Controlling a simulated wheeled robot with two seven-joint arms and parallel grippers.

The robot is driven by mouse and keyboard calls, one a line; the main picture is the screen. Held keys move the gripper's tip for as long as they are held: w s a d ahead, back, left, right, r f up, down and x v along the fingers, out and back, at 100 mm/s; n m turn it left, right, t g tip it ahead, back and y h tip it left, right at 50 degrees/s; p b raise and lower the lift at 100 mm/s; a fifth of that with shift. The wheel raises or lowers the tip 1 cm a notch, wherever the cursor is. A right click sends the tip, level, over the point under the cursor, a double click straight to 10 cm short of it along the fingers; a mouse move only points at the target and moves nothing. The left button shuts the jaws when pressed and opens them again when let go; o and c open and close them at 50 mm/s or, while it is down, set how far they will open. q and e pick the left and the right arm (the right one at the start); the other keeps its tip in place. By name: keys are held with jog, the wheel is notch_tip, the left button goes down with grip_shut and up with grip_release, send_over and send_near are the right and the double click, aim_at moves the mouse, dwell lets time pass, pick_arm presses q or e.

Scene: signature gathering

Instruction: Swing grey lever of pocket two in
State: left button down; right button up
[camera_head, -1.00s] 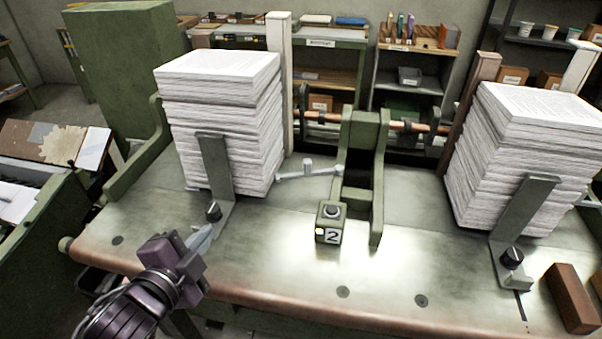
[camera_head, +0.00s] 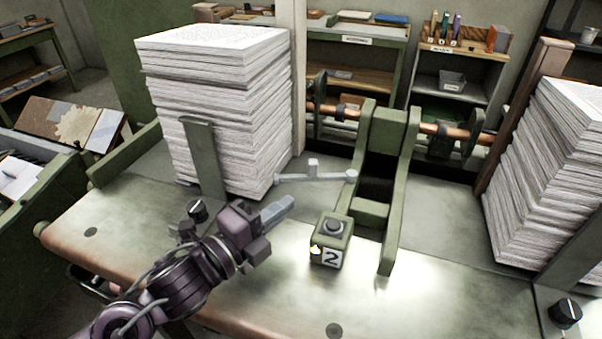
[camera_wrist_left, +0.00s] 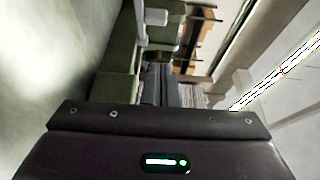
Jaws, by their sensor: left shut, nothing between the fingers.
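The grey lever (camera_head: 318,175) is a thin light bar with a short upright peg. It reaches left from the green frame (camera_head: 392,190) toward the left paper stack (camera_head: 218,105). The green block marked 2 (camera_head: 331,245), with a dark round button on top, stands in front of it. My left gripper (camera_head: 288,203) is shut and empty. Its tips point right, in front of the stack and a little nearer than the lever, apparently apart from it. In the left wrist view, the shut fingers (camera_wrist_left: 160,85) show beyond the purple wrist. My right gripper is out of view.
An upright green plate (camera_head: 202,160) with a black knob (camera_head: 197,211) stands before the left stack. Another paper stack (camera_head: 555,175) is at the right, with a black knob (camera_head: 565,312) in front. The table front (camera_head: 270,290) is clear.

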aim_at(296, 177)
pick_arm(q)
jog(key=x, duration=0.2)
jog(key=p+x, duration=0.1)
jog(key=x, duration=0.2)
jog(key=shift+w+d+r, duration=0.2)
jog(key=shift+w+r, duration=0.05)
jog(key=w, duration=0.1)
jog(key=w+p, duration=0.1)
jog(key=w, duration=0.1)
jog(key=shift+w+a+f, duration=0.15)
jog(key=shift+a, duration=0.05)
jog(key=shift+w+f+p, duration=0.1)
jog(key=shift+w+p, duration=0.15)
jog(key=shift+p, duration=0.05)
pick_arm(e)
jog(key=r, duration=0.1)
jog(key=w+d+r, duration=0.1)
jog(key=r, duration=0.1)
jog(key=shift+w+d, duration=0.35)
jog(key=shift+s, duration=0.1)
